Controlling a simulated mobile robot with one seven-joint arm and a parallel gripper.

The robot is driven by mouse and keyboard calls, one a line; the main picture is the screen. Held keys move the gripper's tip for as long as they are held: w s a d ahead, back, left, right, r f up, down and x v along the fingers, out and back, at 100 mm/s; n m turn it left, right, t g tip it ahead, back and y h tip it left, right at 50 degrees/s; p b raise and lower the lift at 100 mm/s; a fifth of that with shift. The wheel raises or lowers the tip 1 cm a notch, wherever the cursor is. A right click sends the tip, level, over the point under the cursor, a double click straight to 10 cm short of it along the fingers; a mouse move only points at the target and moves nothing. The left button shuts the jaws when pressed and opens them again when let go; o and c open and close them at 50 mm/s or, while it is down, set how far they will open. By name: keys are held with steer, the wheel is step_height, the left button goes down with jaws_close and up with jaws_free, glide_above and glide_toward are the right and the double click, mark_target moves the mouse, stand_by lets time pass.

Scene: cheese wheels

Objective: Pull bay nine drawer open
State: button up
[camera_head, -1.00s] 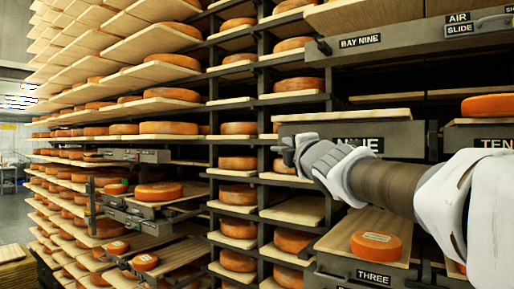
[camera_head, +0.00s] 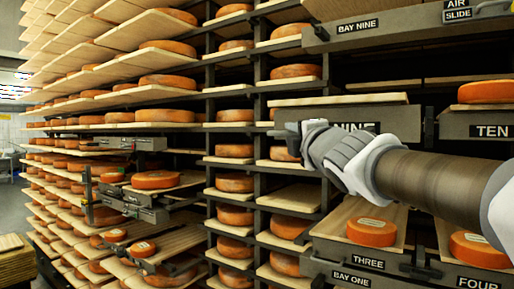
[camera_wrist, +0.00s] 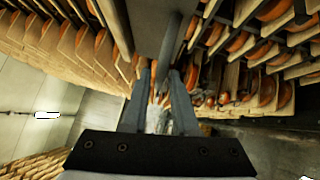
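The drawer marked NINE (camera_head: 395,118) is a grey-fronted tray with a bare wooden board on top, right of centre in the head view. My gripper (camera_head: 287,133) is at the left part of its front, and my wrist partly covers the label. In the wrist view a grey bar (camera_wrist: 171,42), seemingly the drawer's handle, runs down between the two fingers of my gripper (camera_wrist: 161,75). The fingers stand apart, with a gap visible beside the bar. Whether either finger touches it is unclear. In the head view my fingertips are small and hard to make out.
The BAY NINE beam (camera_head: 420,28) is above. The drawer marked TEN (camera_head: 465,125), holding a cheese wheel, is to the right. Drawers THREE (camera_head: 345,250) and FOUR (camera_head: 450,279) with cheese wheels are below. Racks of cheese fill the left; floor shows at far left.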

steer(key=v, duration=1.2)
steer(key=shift+s, duration=0.25)
steer(key=s+d+f+m+g+h, duration=0.1)
steer(key=d+f+m+g+h, duration=0.25)
steer(key=f+m, duration=0.55)
steer(key=s+f+m+g, duration=0.5)
steer(key=s+f+m, duration=0.1)
steer(key=f, duration=0.7)
steer(key=s+a+f+m+g, duration=0.1)
steer(key=s+f+m+g, duration=0.4)
steer(key=s+f, duration=0.3)
step_height(320, 180, down, 5)
steer(key=shift+s+a+r+m, duration=0.1)
steer(key=shift+s+a+m, duration=0.25)
steer(key=shift+m, duration=0.45)
steer(key=shift+d, duration=0.2)
